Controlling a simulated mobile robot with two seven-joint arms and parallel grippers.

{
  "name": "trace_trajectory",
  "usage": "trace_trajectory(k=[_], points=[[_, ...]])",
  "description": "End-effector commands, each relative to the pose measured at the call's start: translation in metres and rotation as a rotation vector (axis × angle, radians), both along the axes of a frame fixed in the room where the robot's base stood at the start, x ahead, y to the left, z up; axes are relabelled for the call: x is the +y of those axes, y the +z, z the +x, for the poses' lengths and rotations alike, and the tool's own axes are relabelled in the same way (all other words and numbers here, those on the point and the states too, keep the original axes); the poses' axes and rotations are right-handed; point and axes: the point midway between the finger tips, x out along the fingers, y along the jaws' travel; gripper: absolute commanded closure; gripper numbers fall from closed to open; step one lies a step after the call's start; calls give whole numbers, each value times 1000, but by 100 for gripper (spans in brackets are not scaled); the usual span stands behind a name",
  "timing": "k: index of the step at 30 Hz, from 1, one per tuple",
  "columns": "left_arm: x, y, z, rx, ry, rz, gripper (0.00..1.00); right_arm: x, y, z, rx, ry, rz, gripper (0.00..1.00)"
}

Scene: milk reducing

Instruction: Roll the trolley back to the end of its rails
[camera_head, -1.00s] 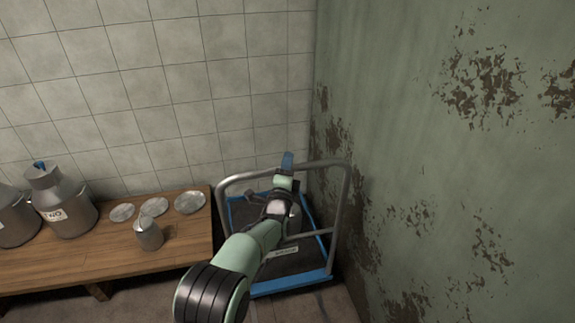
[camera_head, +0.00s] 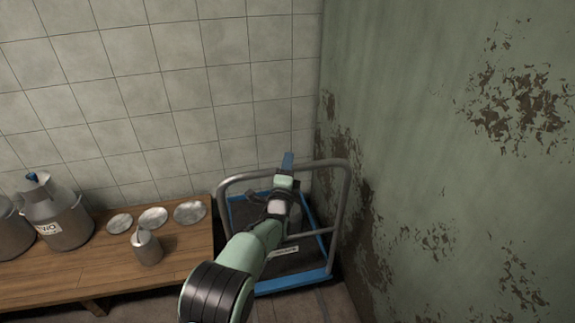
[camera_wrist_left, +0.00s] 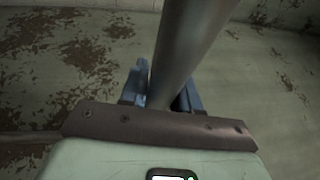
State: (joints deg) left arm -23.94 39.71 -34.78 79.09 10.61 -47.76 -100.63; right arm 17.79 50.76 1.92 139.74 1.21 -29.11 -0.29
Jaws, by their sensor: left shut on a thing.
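The trolley (camera_head: 300,280) is a low platform with a blue rim, a dark deck with a small label, and a grey tubular push handle. It stands in the corner beside the green wall. My left gripper (camera_head: 288,162) is at the top bar of the handle, its blue fingertips showing above the bar. In the left wrist view the handle tube (camera_wrist_left: 190,50) passes between the blue fingers (camera_wrist_left: 160,95), which are shut on it. My left arm covers part of the deck. The rails under the trolley cannot be made out. My right gripper is not in view.
A wooden bench (camera_head: 185,260) stands close to the trolley's left. On it are large metal cans (camera_head: 62,215), several round lids (camera_head: 153,217) and a small metal can (camera_head: 146,246). The peeling green wall (camera_head: 440,160) is close on the right, and the tiled wall (camera_head: 170,90) is behind.

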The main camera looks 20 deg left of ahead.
Motion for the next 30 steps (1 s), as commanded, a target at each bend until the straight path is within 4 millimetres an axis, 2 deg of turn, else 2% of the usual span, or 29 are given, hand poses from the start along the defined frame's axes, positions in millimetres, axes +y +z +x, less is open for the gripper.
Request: trace_trajectory(k=[2, 3, 4, 5, 17, 23, 30], points=[[3, 3, 0, -6, 4, 3, 100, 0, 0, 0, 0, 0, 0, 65], [3, 3, 0, -6, 4, 3, 62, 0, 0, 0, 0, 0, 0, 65], [3, 4, 0, -7, 4, 4, 53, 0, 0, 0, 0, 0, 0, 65], [3, 3, 0, -6, 4, 3, 48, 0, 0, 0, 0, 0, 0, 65], [1, 2, -5, -4, 3, 2, 48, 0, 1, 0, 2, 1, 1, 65], [-5, -3, -30, -1, 2, 1, 48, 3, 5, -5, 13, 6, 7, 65], [-14, -11, -75, -1, 1, 0, 48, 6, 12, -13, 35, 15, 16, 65]])
